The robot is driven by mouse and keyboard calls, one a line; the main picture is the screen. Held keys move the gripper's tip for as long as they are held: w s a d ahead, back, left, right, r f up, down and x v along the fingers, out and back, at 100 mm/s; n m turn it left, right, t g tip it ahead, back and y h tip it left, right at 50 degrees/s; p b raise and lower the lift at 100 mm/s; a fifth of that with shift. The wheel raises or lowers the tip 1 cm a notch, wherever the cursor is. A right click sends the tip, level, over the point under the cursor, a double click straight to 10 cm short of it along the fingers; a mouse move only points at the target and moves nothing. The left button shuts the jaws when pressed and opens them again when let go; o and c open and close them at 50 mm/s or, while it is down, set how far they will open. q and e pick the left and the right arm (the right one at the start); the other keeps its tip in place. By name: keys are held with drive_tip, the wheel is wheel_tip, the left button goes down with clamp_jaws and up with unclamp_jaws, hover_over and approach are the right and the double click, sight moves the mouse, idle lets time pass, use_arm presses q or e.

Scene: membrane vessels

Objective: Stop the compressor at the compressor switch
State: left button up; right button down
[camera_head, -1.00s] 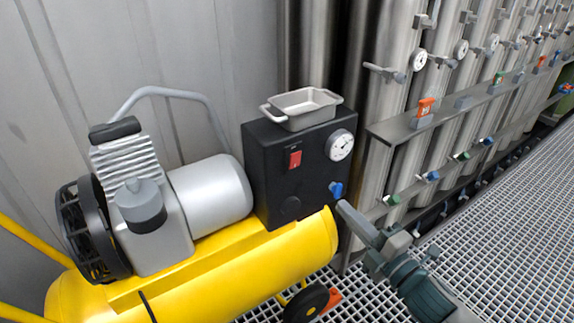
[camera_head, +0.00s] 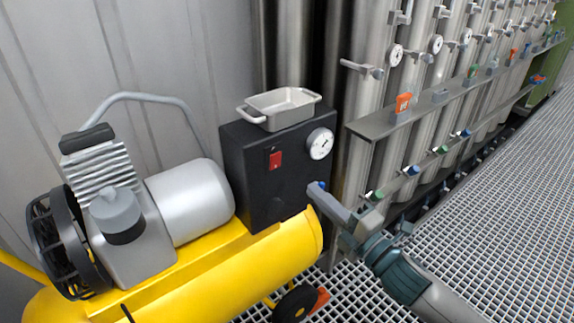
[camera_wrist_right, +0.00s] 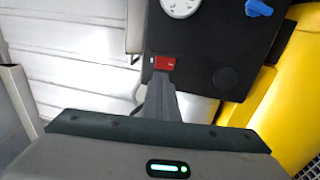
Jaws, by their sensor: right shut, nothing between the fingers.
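The compressor switch (camera_head: 275,160) is a small red rocker on the front of a black control box (camera_head: 255,205). It also shows in the wrist view (camera_wrist_right: 165,63), just beyond my fingertips. The box belongs to the compressor with a yellow tank (camera_head: 220,275). My right gripper (camera_head: 316,194) is shut and empty. In the head view its tips are right of and below the switch, overlapping the blue knob. In the wrist view the closed fingers (camera_wrist_right: 160,84) point at the switch; contact cannot be told. My left gripper is not in view.
A pressure gauge (camera_head: 320,144) and a blue knob (camera_wrist_right: 258,8) are on the same box. A metal tray (camera_head: 282,106) sits on top. Steel vessels with valves stand to the right, behind a rail (camera_head: 376,127). Grating floor (camera_head: 500,220) is clear at right.

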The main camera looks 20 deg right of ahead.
approach(278, 157)
drive_tip(key=x, duration=0.5)
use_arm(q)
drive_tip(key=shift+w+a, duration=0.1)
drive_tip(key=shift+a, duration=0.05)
use_arm(e)
drive_tip(key=shift+w+a+r, duration=0.1)
drive_tip(key=shift+w+a, duration=0.15)
drive_tip(key=shift+w, duration=0.4)
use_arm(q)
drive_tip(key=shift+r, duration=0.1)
